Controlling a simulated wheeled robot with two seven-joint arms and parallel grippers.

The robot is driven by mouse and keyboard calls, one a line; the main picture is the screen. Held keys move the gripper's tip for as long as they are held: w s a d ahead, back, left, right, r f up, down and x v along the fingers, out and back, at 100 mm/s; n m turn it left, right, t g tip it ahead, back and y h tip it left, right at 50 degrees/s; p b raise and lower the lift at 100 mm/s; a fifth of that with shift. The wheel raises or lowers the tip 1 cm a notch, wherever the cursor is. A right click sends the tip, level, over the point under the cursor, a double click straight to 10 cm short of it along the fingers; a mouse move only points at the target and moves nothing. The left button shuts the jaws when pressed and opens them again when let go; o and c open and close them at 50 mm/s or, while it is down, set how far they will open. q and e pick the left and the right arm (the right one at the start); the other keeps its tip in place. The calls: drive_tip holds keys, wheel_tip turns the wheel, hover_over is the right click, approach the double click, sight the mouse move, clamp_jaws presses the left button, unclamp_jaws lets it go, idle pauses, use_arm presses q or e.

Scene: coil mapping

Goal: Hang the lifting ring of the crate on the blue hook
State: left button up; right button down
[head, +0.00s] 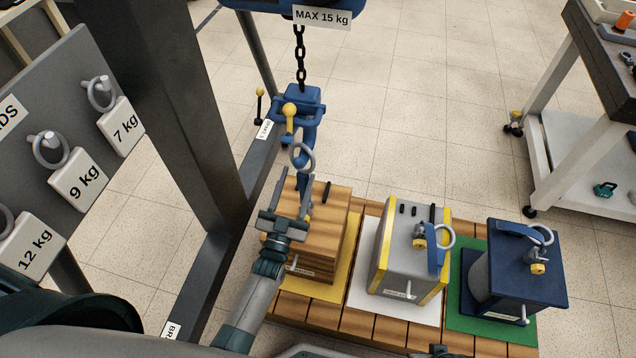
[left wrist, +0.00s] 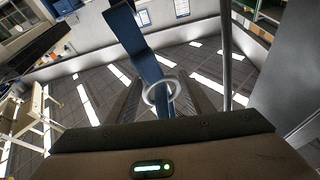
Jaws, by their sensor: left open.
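The blue hook (head: 309,133) hangs on a chain above the wooden crate (head: 324,230). A grey lifting ring (head: 302,157) stands at the hook's lower part, above the crate. In the left wrist view the ring (left wrist: 160,92) overlaps a blue bar (left wrist: 146,68); I cannot tell whether it is threaded on the hook or only lies in line with it. My left gripper (head: 293,190) is open, its fingers pointing up below the ring, one on each side of the blue part. The crate's top is partly hidden by the gripper.
A grey box (head: 400,255) and a navy box (head: 515,270), both with rings, stand right of the crate on a wooden pallet (head: 385,335). A dark post (head: 175,110) and weight board (head: 50,130) stand left. A cart (head: 580,140) stands at the far right.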

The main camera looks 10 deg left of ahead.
use_arm(q)
drive_tip(key=s+t+b, duration=0.3)
drive_tip(key=s+b, duration=0.3)
drive_tip(key=b, duration=0.1)
wheel_tip(320, 180, down, 10)
drive_tip(key=b, duration=0.8)
drive_tip(key=a+g+p, duration=0.1)
drive_tip(key=g+p, duration=0.1)
drive_tip(key=p, duration=0.3)
drive_tip(key=s+a+g+p, duration=0.1)
drive_tip(key=a+g+p, duration=0.1)
drive_tip(key=p, duration=0.4)
drive_tip(key=a+g+p, duration=0.1)
drive_tip(key=g+p, duration=0.1)
drive_tip(key=p, duration=0.4)
drive_tip(key=shift+s+a+f+g+y, duration=0.2)
drive_tip(key=shift+s+a+g+y, duration=0.1)
drive_tip(key=shift+s, duration=0.1)
idle(0.4)
